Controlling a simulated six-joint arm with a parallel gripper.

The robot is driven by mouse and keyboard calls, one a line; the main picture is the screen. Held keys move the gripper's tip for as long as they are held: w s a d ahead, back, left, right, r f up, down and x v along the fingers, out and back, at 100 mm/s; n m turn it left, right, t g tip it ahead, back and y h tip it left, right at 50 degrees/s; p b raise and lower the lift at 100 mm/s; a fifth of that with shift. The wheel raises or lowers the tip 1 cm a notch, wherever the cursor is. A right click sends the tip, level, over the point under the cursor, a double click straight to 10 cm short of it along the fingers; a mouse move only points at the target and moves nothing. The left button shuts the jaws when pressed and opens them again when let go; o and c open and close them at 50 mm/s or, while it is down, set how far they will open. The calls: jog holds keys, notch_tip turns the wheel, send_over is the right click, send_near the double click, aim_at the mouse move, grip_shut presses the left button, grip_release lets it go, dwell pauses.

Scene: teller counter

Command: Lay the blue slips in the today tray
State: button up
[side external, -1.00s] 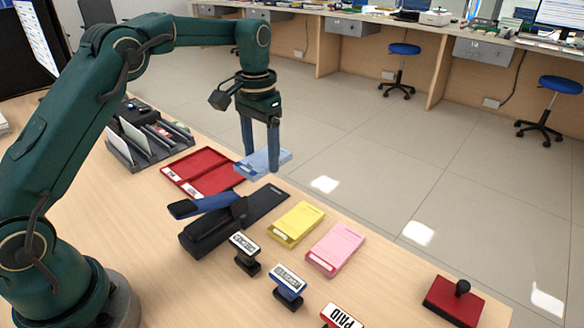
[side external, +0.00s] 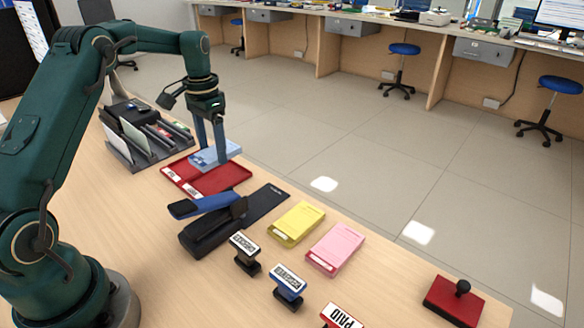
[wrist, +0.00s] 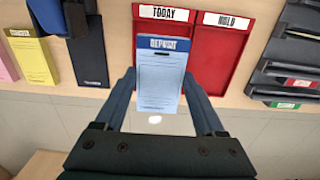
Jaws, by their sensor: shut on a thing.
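The blue slips (side external: 214,156), a pad headed DEPOSIT, are held between the two fingers of my gripper (side external: 211,160). In the wrist view the blue slips (wrist: 160,75) sit between the fingers of my gripper (wrist: 165,85), overlapping the today tray. The red today tray (wrist: 143,38), labelled TODAY, is the left compartment there, beside the HOLD compartment (wrist: 215,55). In the side view the red double tray (side external: 225,184) lies on the counter just below the slips. I cannot tell whether the slips touch it.
A black and blue stapler (side external: 208,222) stands in front of the tray. Yellow slips (side external: 297,224) and pink slips (side external: 335,250) lie to the right. Several stamps, including a black one (side external: 245,253), stand near the front. A dark organizer (side external: 150,137) is behind left.

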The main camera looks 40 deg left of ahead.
aim_at(219, 180)
jog(key=shift+f, duration=2.85)
jog(key=o, duration=1.5)
jog(key=shift+r, duration=0.15)
jog(key=shift+r, duration=2.9)
jog(key=shift+d, duration=0.15)
